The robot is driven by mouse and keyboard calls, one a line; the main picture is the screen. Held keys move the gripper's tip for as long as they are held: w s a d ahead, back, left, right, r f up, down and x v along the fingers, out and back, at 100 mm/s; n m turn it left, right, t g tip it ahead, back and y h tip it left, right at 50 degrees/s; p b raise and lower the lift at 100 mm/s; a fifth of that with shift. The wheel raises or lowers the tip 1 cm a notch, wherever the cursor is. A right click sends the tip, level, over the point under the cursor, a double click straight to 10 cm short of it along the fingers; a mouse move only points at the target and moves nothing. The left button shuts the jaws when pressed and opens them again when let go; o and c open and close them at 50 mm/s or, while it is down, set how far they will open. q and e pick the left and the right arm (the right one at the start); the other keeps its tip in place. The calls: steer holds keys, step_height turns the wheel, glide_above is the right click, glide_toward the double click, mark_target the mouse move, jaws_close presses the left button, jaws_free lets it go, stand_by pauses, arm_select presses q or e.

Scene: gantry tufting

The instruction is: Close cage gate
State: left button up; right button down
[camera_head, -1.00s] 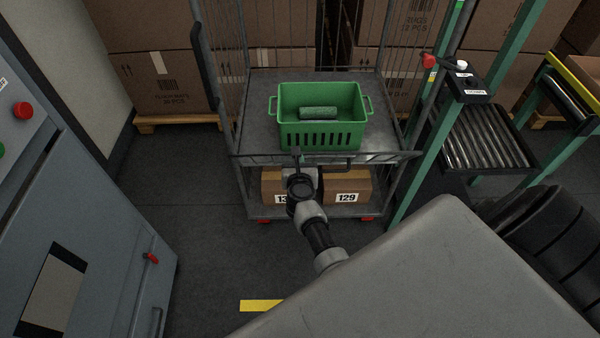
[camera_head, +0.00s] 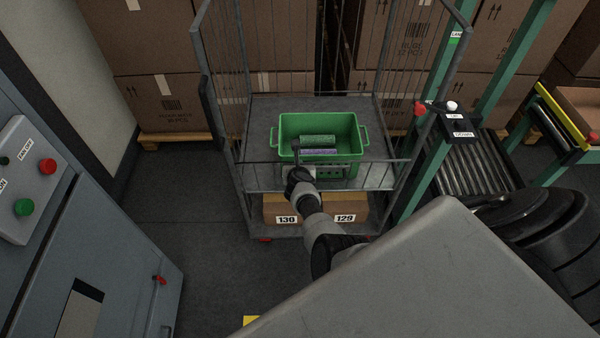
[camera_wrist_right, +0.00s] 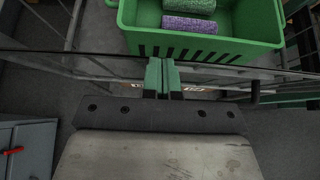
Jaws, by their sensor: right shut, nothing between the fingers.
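The roll cage (camera_head: 207,95) stands ahead in the head view, with wire sides and a grey shelf. Its low wire gate (camera_head: 262,162) spans the front, and bars show below its top rail. A green crate (camera_head: 345,123) sits on the shelf behind the gate, with a green roll and a purple roll in it. My right gripper (camera_head: 297,150) is shut and empty at the gate's top rail, left of its middle. In the wrist view, its fingers (camera_wrist_right: 162,76) lie at the rail (camera_wrist_right: 220,69); contact is unclear. My left gripper is out of view.
Boxes marked 130 (camera_head: 287,219) and 129 (camera_head: 345,218) sit on the lower deck. A grey cabinet (camera_head: 120,260) stands at left. A green post (camera_head: 440,150) and roller conveyor (camera_head: 480,160) stand close at right. Floor is clear left of the cage.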

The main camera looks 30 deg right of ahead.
steer(key=shift+w+d+r, duration=0.15)
steer(key=shift+w+d, duration=0.2)
steer(key=shift+w, duration=0.15)
steer(key=shift+w+d+r, duration=0.15)
steer(key=shift+w+d, duration=0.15)
steer(key=shift+w, duration=0.2)
